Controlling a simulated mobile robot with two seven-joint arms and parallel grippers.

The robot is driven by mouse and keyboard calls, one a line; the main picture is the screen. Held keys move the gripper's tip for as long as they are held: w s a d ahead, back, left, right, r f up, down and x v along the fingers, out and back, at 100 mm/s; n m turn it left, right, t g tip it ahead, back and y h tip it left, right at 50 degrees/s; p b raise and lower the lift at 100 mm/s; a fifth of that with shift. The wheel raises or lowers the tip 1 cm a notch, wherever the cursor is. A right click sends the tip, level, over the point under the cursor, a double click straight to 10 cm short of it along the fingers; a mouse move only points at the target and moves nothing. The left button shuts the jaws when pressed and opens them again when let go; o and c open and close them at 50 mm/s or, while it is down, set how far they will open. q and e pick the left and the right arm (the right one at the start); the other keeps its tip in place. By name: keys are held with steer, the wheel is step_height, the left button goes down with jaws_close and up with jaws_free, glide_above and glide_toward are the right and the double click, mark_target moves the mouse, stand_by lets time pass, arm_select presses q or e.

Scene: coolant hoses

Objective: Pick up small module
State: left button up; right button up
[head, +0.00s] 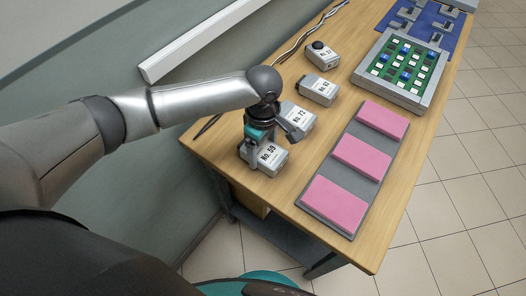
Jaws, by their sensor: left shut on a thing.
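Several small grey modules with white number labels stand in a row along the left side of the wooden table (412,165). The nearest is the No. 59 module (268,158). My left gripper (258,140) comes down over it from above and is shut on it; the fingers partly hide its back end. Whether the module touches the table is hard to tell. Behind it are the No. 72 module (298,117), the No. 63 module (318,88) and a No. 21 or similar module (322,55) with a black knob. My right gripper is not in view.
A grey board with pink pads (335,203) lies right of the modules. A grey tray with a green board (388,70) and a blue mat (430,22) are farther back. Dark cables (312,30) run along the wall-side edge. The table's front edge is close to the No. 59 module.

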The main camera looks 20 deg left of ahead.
arm_select(q)
jaws_close()
steer(key=shift+r, duration=0.1)
